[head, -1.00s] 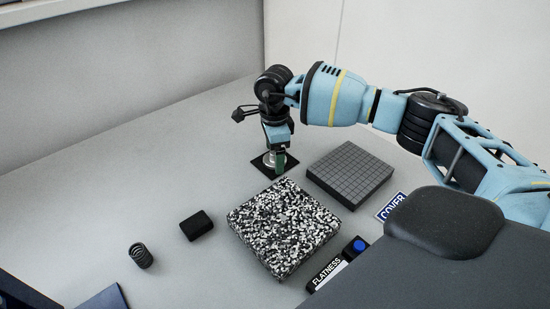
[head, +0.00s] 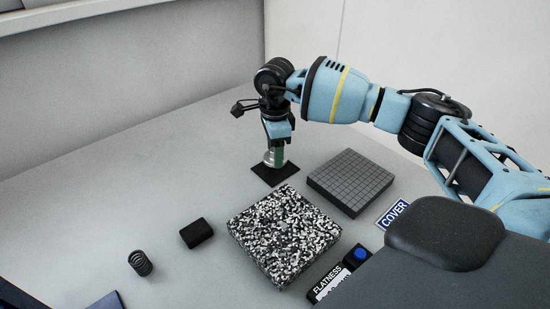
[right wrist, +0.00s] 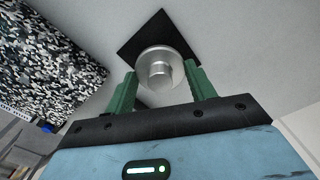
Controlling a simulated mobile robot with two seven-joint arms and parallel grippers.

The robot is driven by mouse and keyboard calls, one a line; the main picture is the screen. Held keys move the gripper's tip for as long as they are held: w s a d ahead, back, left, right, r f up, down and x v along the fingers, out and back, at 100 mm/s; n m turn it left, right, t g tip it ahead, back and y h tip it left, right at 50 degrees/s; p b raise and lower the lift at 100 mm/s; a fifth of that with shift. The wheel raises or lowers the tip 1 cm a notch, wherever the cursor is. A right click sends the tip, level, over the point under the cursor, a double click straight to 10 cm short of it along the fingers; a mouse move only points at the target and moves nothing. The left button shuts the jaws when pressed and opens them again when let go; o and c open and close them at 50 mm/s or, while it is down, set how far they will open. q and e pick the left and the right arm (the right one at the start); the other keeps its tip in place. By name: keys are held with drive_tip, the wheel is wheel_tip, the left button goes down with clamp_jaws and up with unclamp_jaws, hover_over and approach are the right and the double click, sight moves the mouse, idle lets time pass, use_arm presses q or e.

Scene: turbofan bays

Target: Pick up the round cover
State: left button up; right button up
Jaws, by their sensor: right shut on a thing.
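The round cover (head: 267,158) is a silvery disc with a central knob. In the right wrist view the cover (right wrist: 161,66) sits between the two green fingers, with its knob facing the camera. My right gripper (head: 277,150) points down and is shut on the cover, holding it a little above the square black mat (head: 274,175). The mat (right wrist: 150,32) also shows behind the cover in the right wrist view. The fingers partly hide the cover in the head view. My left gripper is not in view.
A speckled block (head: 284,235) lies in front of the mat, and a grey gridded block (head: 350,182) to its right. The back-left table is clear.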

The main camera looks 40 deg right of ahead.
wheel_tip(320, 180, up, 6)
drive_tip(key=shift+f, duration=0.1)
drive_tip(key=shift+r, duration=0.5)
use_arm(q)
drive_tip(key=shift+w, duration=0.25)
